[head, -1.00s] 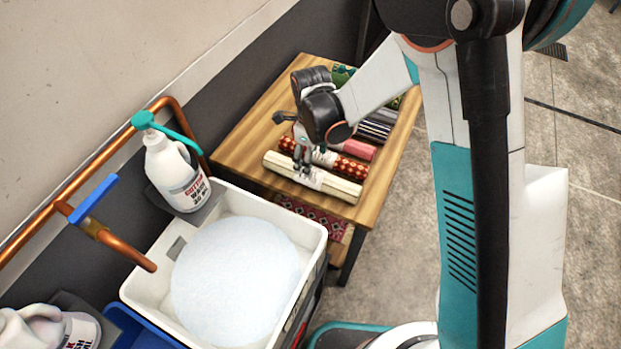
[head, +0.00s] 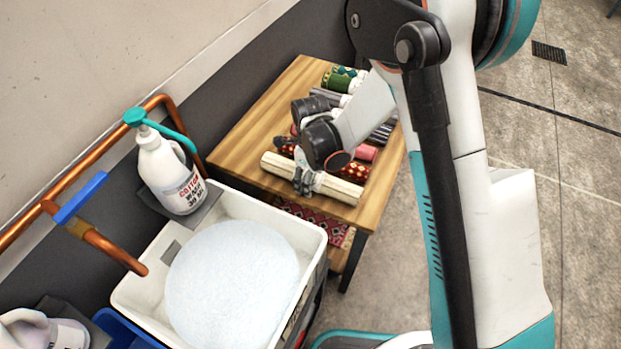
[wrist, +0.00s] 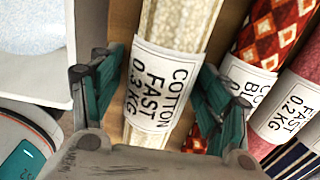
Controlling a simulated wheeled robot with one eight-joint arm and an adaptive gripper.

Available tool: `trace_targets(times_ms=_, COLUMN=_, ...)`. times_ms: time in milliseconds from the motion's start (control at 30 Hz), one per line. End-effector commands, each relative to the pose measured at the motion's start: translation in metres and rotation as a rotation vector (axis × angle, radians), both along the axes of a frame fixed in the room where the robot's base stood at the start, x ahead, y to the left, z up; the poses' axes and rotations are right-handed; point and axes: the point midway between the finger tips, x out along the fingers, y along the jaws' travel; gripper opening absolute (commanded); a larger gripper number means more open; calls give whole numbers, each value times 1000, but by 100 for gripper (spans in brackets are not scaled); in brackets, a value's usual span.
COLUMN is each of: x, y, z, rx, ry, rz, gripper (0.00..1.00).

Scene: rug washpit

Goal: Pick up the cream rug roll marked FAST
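The cream rug roll (head: 338,190) lies across the near end of the wooden table. In the wrist view the cream roll (wrist: 178,20) has a white band reading COTTON FAST 0.3 KG. My gripper (head: 303,182) is down at this roll, over its label. In the wrist view my gripper (wrist: 162,85) has its teal fingers apart, one on each side of the roll's band. The left finger appears to have a small gap to the band; the right finger is close to its edge, and whether it touches is unclear.
A red patterned roll (wrist: 265,40) lies close beside the cream one, and a pink roll (wrist: 292,95) also marked FAST lies beyond it. More rolls lie farther along the table (head: 240,150). A white basin (head: 315,235) and a jug (head: 170,175) stand in front.

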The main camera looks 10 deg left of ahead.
Motion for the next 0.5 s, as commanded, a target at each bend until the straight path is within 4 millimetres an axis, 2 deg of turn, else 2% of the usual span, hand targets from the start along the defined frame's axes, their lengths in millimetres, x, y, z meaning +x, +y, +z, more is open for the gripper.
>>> trace_targets(times_ms=33, x=0, y=0, z=0, rx=0, ry=0, rz=0, gripper=58)
trace_targets(times_ms=233, x=0, y=0, z=0, rx=0, ry=0, rz=0, gripper=13)
trace_targets(times_ms=500, x=0, y=0, z=1, rx=0, ry=0, rz=0, gripper=13)
